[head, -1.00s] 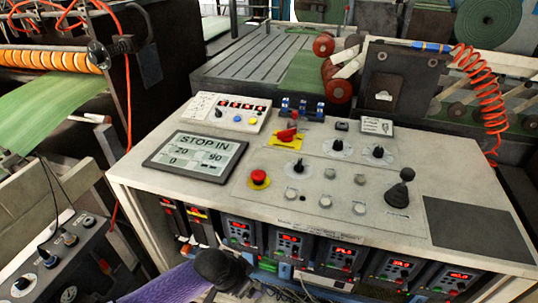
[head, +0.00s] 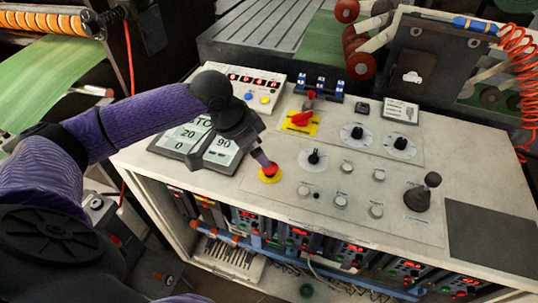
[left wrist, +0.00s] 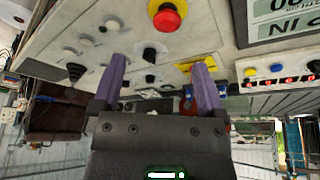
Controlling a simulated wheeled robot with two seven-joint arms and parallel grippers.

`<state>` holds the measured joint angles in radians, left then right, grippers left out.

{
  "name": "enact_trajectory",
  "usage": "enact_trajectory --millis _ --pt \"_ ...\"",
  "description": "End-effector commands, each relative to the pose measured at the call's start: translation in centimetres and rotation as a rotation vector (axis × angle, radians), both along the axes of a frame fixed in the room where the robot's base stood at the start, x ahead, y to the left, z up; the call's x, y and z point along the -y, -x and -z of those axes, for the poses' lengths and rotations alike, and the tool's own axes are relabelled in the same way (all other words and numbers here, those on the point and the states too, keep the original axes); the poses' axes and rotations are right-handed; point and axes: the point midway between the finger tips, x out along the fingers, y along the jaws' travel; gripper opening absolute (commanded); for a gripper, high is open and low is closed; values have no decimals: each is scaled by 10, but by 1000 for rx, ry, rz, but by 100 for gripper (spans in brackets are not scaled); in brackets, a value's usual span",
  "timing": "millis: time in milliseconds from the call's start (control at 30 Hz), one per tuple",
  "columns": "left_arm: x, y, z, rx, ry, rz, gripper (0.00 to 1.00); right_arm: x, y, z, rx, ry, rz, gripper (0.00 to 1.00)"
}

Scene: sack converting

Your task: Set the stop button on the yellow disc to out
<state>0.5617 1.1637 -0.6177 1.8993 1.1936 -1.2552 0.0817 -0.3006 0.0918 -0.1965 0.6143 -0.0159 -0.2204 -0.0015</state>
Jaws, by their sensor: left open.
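The red stop button (head: 270,170) sits on its yellow disc (head: 268,179) on the sloped panel, below the screen's right end. It also shows at the top of the left wrist view (left wrist: 167,16). My left gripper (head: 264,160) is open, its purple fingertips just above the button in the head view, partly covering it. In the left wrist view its two fingers (left wrist: 159,80) are apart with nothing between them; the button lies beyond the tips. Whether they touch it I cannot tell. The screen (head: 222,149) is partly hidden by my arm. My right gripper is out of view.
A black knob (head: 314,157) stands close right of the button, and a red switch on a yellow plate (head: 302,121) above it. More knobs, a joystick (head: 424,192) and grey push buttons (head: 341,201) lie to the right. A dark pad (head: 492,233) is clear.

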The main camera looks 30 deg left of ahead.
Motion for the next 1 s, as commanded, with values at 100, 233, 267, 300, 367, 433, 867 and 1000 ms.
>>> enact_trajectory --millis 100,233,267,300,367,433,867,1000 --pt "-10 -4 -7 2 5 -27 93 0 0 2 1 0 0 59" --pt "-4 -12 21 -2 8 -27 93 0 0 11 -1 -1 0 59" --pt "-3 -15 28 -2 9 -27 93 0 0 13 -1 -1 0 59" --pt "-1 -19 38 -1 8 -26 93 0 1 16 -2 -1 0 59" --pt "1 -23 51 -1 8 -26 93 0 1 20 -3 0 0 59" --pt "3 -28 64 -1 6 -26 93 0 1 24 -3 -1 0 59" --pt "7 -36 81 2 4 -25 93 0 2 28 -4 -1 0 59" --pt "7 -36 81 2 4 -25 63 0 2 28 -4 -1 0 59"
